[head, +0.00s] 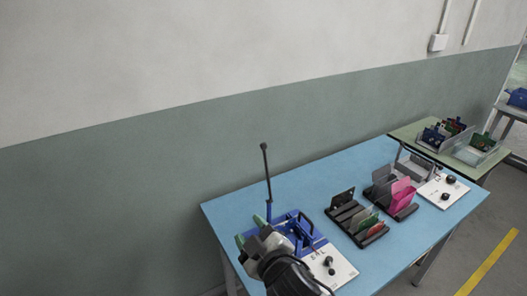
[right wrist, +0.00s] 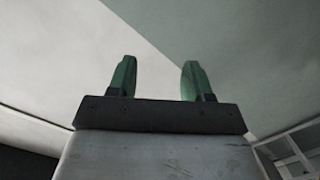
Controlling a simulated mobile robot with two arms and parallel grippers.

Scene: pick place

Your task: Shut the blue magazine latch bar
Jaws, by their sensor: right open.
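A blue magazine fixture (head: 303,230) stands on the near left part of the blue table. A thin bar (head: 267,180) stands upright at its back left, dark along its upper length and blue at its foot. I take it for the latch bar, raised. My right gripper (head: 250,231) is in front of the fixture's left side, below the bar and hiding part of the fixture. In the right wrist view its two green fingers (right wrist: 159,80) are apart with nothing between them. Whether it touches the fixture cannot be told. My left gripper is not in view.
A white panel with black knobs (head: 332,268) lies in front of the fixture. Black racks with coloured plates (head: 357,218) stand to the right, with another white panel (head: 444,191) beyond. The blue table (head: 330,183) is clear along the back. A wall runs behind.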

